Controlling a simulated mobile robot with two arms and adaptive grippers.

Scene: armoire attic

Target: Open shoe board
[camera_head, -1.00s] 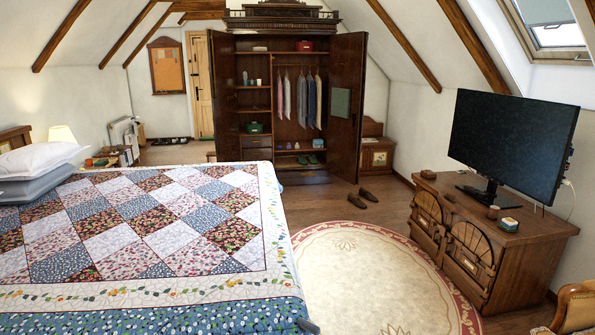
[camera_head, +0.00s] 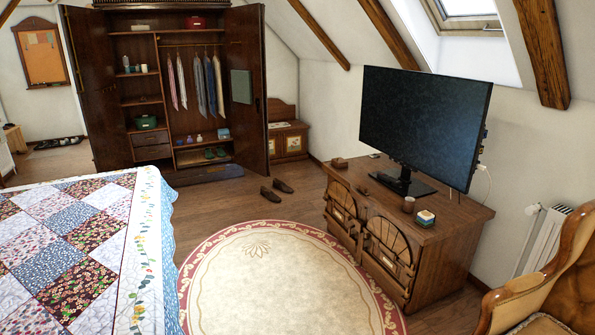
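No part is clearly marked as the shoe board. The dark wooden armoire (camera_head: 112,85) stands at the back left with both doors open. A low wooden cabinet (camera_head: 288,141) stands right of the armoire. A brown TV cabinet (camera_head: 448,232) stands at the right; its front has arched wooden panels (camera_head: 388,248) that look shut. A pair of brown shoes (camera_head: 277,190) sits on the floor before the armoire. Neither of my grippers is in view.
The bed (camera_head: 85,255) fills the left front. A round cream rug (camera_head: 285,280) lies on the wood floor between bed and TV cabinet, with free room over it. A television (camera_head: 424,125) stands on the cabinet. A brown armchair (camera_head: 545,285) is at the front right.

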